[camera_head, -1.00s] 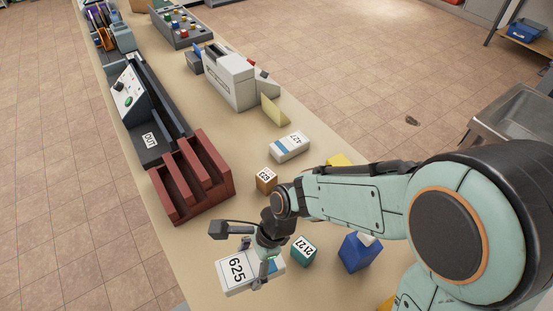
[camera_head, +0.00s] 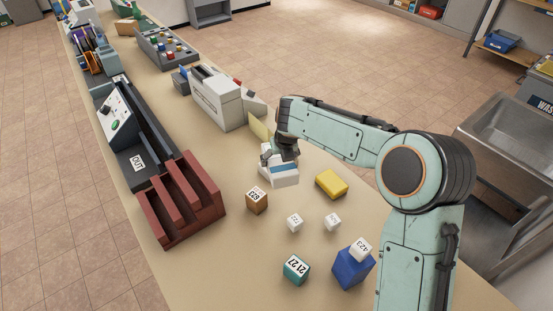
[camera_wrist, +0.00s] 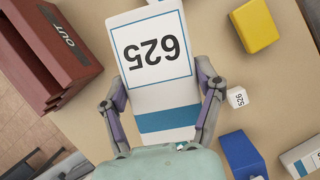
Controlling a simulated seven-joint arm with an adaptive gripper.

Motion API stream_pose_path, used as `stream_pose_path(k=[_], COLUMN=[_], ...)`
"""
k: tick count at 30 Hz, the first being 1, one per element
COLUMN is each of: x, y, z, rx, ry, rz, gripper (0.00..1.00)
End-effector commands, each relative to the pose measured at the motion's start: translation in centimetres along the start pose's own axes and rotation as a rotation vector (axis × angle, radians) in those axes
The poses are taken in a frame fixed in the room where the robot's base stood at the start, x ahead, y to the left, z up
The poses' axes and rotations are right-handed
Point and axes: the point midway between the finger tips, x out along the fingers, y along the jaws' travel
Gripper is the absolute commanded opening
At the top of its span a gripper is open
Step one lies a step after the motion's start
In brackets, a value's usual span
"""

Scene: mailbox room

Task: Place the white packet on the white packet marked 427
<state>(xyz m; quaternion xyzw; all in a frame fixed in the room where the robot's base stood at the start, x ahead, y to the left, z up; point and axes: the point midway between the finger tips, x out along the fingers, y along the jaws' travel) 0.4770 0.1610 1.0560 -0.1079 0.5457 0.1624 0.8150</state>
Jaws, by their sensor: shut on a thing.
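My gripper (camera_head: 280,156) is shut on a white packet marked 625 (camera_wrist: 155,95). The wrist view shows the packet between the fingers, its number upside down and a blue band near my palm. In the head view my gripper is over the spot where the white packet marked 427 lay. White surfaces with a blue band (camera_head: 284,171) show just below the fingers. The number 427 cannot be read now, and the two packets overlap there. I cannot tell whether they touch.
A yellow block (camera_head: 331,184) lies to the right and a brown cube (camera_head: 257,200) nearer. A red slotted rack (camera_head: 190,205) stands left, a grey-white box (camera_head: 220,100) behind. White cubes, a teal cube (camera_head: 296,269) and a blue box (camera_head: 352,271) stand nearer, with bare counter between.

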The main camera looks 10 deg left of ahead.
Motion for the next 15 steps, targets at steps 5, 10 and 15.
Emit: stream_pose_path(k=[5, 10, 15], x=[3.0, 6.0, 9.6], y=[-0.3, -0.5, -0.7], z=[2.8, 5.4, 7.0], rx=[0.002, 0.000, -0.003], ry=[-0.001, 0.000, 0.002], rz=[0.000, -0.001, -0.002], gripper=[0.26, 0.26, 0.26])
